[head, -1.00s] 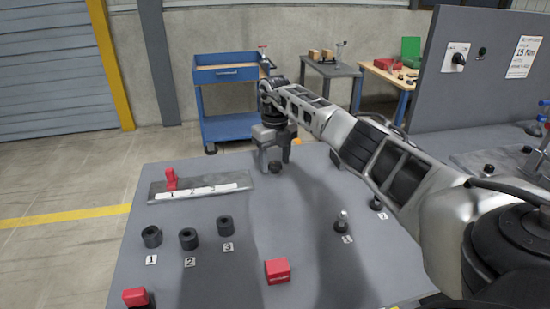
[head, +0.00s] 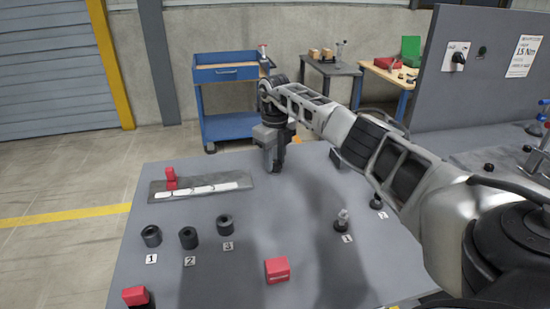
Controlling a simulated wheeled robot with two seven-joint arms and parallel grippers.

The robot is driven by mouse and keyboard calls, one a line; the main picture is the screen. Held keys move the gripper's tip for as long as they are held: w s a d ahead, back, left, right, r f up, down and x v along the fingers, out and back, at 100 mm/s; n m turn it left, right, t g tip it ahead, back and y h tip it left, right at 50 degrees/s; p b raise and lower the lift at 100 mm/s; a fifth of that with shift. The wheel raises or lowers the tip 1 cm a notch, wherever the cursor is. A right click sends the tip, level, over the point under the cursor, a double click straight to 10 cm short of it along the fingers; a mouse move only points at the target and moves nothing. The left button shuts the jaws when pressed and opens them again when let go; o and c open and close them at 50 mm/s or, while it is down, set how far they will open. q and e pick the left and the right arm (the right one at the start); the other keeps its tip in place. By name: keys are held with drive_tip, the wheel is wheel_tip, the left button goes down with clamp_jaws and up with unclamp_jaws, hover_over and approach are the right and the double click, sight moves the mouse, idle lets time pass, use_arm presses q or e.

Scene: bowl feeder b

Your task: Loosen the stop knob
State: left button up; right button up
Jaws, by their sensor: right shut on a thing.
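My right gripper (head: 275,166) points down at the far edge of the grey table, right of the metal plate. It is shut on the stop knob, a small black knob that the fingers now hide almost wholly. The fingers line up one behind the other from this view, so the grip itself is hard to see. My left gripper is not in view.
Several black rings, including ring 1 (head: 151,236), stand in front. A red block (head: 277,270) and two small posts (head: 342,222) sit nearer and right. A grey panel (head: 480,75) rises at right.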

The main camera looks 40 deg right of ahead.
drive_tip(key=n, duration=1.2)
drive_tip(key=shift+n, duration=0.3)
drive_tip(key=shift+n+b, duration=0.4)
drive_tip(key=shift+n, duration=1.5)
drive_tip(key=o, duration=1)
